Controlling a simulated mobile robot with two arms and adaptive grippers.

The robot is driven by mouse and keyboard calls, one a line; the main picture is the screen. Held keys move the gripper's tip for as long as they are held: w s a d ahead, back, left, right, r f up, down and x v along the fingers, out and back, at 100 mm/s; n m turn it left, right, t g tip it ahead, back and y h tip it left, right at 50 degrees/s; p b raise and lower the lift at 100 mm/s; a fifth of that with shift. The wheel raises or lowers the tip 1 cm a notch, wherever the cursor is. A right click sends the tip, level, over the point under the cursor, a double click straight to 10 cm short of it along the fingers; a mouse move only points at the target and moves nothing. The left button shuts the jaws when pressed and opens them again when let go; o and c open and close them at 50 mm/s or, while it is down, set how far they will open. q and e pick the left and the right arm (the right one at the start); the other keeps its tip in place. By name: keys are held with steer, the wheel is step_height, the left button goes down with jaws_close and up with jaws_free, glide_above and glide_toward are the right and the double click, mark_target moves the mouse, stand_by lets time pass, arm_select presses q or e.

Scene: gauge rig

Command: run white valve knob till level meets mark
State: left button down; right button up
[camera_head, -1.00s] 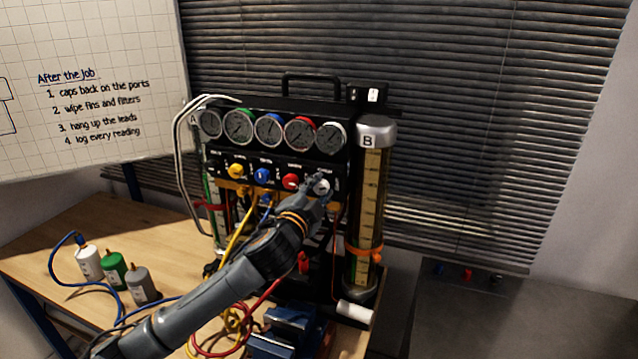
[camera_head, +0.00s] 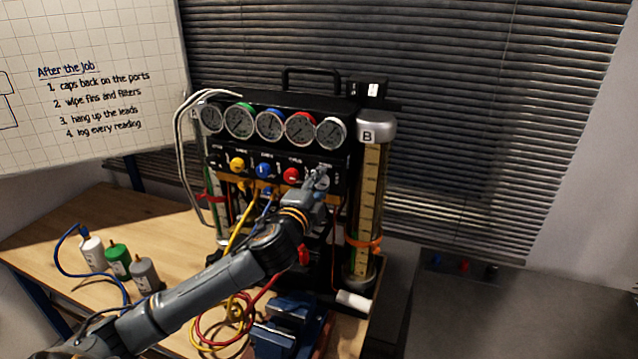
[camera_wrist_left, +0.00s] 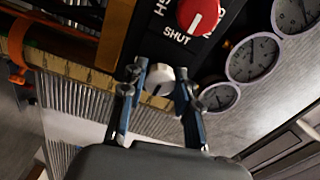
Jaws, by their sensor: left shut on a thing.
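My left gripper (camera_head: 316,183) is at the right end of the valve row on the black gauge rig (camera_head: 290,110). In the left wrist view its two fingers (camera_wrist_left: 160,78) are shut on the white valve knob (camera_wrist_left: 158,83), one on each side. In the head view the gripper hides that knob. The clear cylinder B (camera_head: 369,195), with a yellowish scale, stands upright at the rig's right. An orange band (camera_head: 363,243) circles its lower part. I cannot make out the liquid level. My right gripper is not in view.
The red knob (camera_head: 292,175) sits close left of my gripper, then blue (camera_head: 264,170) and yellow (camera_head: 237,165) knobs. Gauges (camera_head: 270,125) line up above. Yellow and red hoses hang below by a blue vise (camera_head: 285,330). Several bottles (camera_head: 118,260) stand on the wooden bench (camera_head: 60,235).

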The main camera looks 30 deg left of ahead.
arm_select(q)
steer(key=shift+a+r, duration=0.1)
steer(key=c, duration=1.3)
jaws_free()
steer(key=shift+c, duration=0.2)
steer(key=o, duration=0.4)
steer(key=shift+w, duration=0.15)
steer(key=shift+c, duration=0.2)
steer(key=v, duration=1.2)
